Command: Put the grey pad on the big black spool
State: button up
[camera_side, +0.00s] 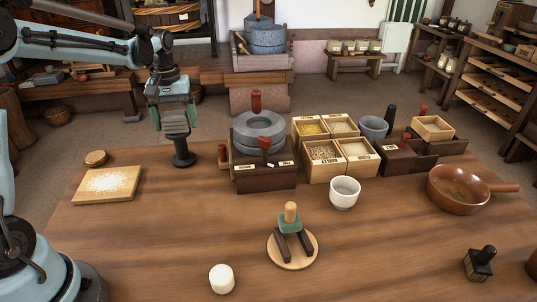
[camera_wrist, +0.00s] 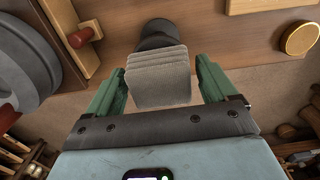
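The grey pad (camera_wrist: 159,85) is a ridged, layered block, seen between the two green fingers of my gripper (camera_wrist: 160,70) in the wrist view. Its left edge meets the left finger; a thin sliver shows at the right. In the side view my gripper (camera_side: 178,120) points down above the big black spool (camera_side: 183,158), which stands upright with a flared base at the table's far edge. In the wrist view the spool (camera_wrist: 160,32) shows behind the pad, partly hidden by it. The pad is very close over the spool's top; I cannot tell whether they touch.
A grey quern stone (camera_side: 259,130) on a dark wooden base stands right of the spool, a red-handled peg (camera_side: 222,153) between. A board with white grain (camera_side: 108,185) and a round lid (camera_side: 96,157) lie left. Grain boxes (camera_side: 325,155) stand further right.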

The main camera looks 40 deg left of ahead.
aim_at(174, 114)
jog(key=shift+o, duration=0.6)
notch_tip(174, 114, up, 12)
jog(key=s+d+f+m+t, duration=0.3)
jog(key=s+d, duration=0.3)
jog(key=d, duration=0.2)
jog(key=s+d+f+m+t, duration=0.4)
jog(key=s+d+f+m, duration=0.2)
jog(key=d, duration=0.2)
jog(key=shift+s, duration=0.25)
